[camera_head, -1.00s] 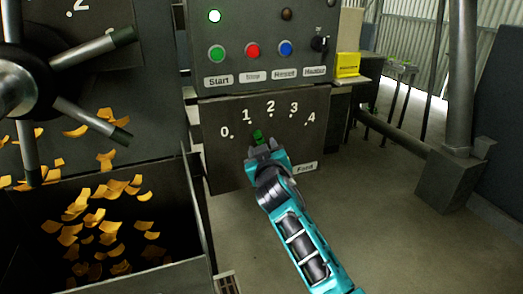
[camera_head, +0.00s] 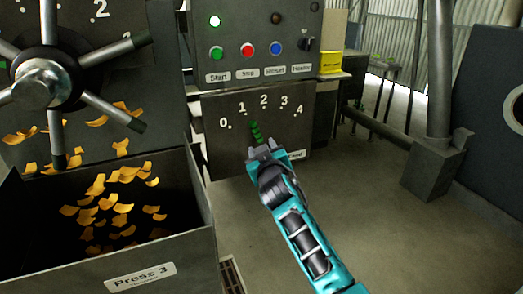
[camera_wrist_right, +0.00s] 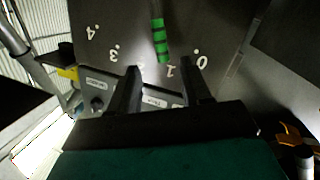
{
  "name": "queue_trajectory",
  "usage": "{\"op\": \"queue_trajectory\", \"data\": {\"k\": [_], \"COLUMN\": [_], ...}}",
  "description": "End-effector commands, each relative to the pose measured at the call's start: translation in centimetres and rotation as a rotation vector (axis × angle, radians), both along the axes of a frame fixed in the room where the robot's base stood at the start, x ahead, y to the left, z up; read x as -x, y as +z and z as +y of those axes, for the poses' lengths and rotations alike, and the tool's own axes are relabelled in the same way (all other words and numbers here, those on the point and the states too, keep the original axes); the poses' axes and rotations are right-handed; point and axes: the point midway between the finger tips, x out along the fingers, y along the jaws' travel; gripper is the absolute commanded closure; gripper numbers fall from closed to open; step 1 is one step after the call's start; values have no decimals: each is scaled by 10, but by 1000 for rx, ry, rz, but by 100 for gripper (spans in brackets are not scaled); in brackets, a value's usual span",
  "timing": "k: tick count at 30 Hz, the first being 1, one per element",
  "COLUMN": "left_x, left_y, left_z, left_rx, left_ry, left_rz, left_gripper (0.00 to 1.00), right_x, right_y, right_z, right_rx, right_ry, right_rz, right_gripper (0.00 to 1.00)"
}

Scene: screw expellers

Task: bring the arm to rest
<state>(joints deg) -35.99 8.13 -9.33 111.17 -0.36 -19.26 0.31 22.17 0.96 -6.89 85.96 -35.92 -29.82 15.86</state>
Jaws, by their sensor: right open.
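My right arm, teal and black, comes in from the lower right in the head view. Its gripper (camera_head: 262,150) is open and empty, just below and in front of the green striped feed lever (camera_head: 256,132). In the wrist view the lever (camera_wrist_right: 160,40) stands beyond the open fingertips (camera_wrist_right: 160,66), apart from them. The lever sits on a dark panel (camera_head: 222,150) with a dial marked 0 to 4. The gripper hides part of the panel's lower label. My left gripper is not in view.
Above the dial is a control panel with green (camera_head: 216,53), red (camera_head: 248,50) and blue (camera_head: 276,48) buttons. A spoked handwheel (camera_head: 45,85) and a bin labelled Press 3 (camera_head: 140,277), with orange flakes, stand at left. The floor (camera_head: 375,225) at right is open.

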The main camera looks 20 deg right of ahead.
Motion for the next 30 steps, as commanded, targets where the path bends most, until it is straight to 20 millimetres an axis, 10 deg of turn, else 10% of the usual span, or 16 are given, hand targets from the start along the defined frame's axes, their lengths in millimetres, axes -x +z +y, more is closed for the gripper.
{"op": "queue_trajectory", "data": {"k": [20,26,30], "left_x": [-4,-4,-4], "left_y": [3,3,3], "left_z": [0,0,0], "left_rx": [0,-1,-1], "left_ry": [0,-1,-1], "left_rz": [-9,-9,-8], "left_gripper": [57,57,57], "right_x": [1,38,99], "right_y": [-2,-60,-126], "right_z": [-1,4,14], "right_rx": [-1,-31,-84], "right_ry": [2,46,109], "right_rz": [4,86,191], "right_gripper": [52,52,52]}}
